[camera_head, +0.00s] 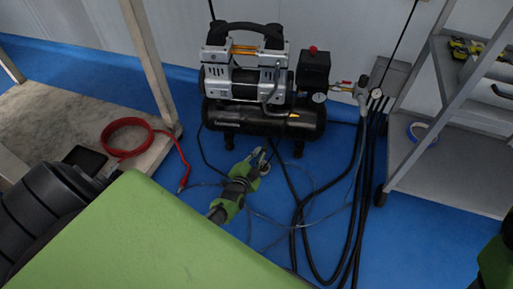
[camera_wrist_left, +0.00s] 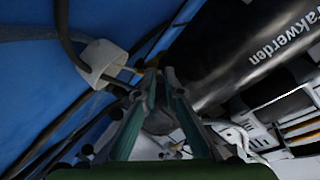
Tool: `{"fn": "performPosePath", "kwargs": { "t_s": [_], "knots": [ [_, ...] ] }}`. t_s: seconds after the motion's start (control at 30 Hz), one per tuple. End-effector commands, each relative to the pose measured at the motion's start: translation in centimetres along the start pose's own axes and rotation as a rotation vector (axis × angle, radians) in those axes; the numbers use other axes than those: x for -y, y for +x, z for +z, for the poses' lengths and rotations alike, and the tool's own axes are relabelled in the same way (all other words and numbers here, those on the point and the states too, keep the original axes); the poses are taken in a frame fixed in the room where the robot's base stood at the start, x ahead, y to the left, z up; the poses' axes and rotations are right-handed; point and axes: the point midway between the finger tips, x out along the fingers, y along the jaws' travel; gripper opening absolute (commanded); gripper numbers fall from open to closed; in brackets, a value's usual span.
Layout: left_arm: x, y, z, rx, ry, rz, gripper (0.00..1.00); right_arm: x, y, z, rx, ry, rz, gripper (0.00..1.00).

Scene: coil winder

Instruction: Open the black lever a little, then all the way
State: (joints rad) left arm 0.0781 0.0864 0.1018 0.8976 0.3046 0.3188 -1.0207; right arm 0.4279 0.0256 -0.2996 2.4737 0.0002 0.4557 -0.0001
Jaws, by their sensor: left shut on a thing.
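My left gripper (camera_head: 260,160) reaches down to the floor side of the black compressor tank (camera_head: 262,121), in front of its lower edge. In the left wrist view, the fingertips (camera_wrist_left: 160,74) are closed together on a small dark part, which I take to be the black lever. The fingers hide most of it, so its angle cannot be told. A thin brass-coloured piece runs from beside the fingertips to a pale round foot or fitting (camera_wrist_left: 102,64). The tank (camera_wrist_left: 235,45) with white lettering shows at the upper right of that view. My right gripper is not clearly in view.
Black hoses (camera_head: 350,205) and thin cables lie on the blue floor right of the gripper. A red hose (camera_head: 123,138) is coiled at the left. A grey shelf cart (camera_head: 455,165) stands at the right. A pale post (camera_head: 150,65) rises left of the compressor.

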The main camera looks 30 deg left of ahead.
Motion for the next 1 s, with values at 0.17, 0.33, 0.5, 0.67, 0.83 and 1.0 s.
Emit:
{"fn": "performPosePath", "kwargs": {
  "t_s": [0.17,0.33,0.5,0.67,0.83,1.0],
  "knots": [
    [-0.45,-0.12,-0.37,0.044,-0.019,-0.035,0.00,-0.16,-0.23,0.52,0.020,0.003,0.006,0.40],
    [-0.57,-0.11,-0.40,0.066,-0.026,-0.055,0.00,-0.21,-0.42,0.65,0.025,0.004,0.009,0.40],
    [-0.52,-0.06,-0.38,0.073,-0.027,-0.063,0.00,-0.23,-0.54,0.71,0.029,0.004,0.010,0.40],
    [-0.51,-0.04,-0.39,0.073,-0.027,-0.064,0.00,-0.22,-0.56,0.71,0.029,0.004,0.010,0.40],
    [-0.49,-0.03,-0.41,0.072,-0.027,-0.064,0.11,-0.21,-0.56,0.70,0.029,0.005,0.010,0.40],
    [-0.44,-0.01,-0.41,0.072,-0.028,-0.065,0.26,-0.21,-0.56,0.70,0.029,0.005,0.010,0.40]
  ]
}}
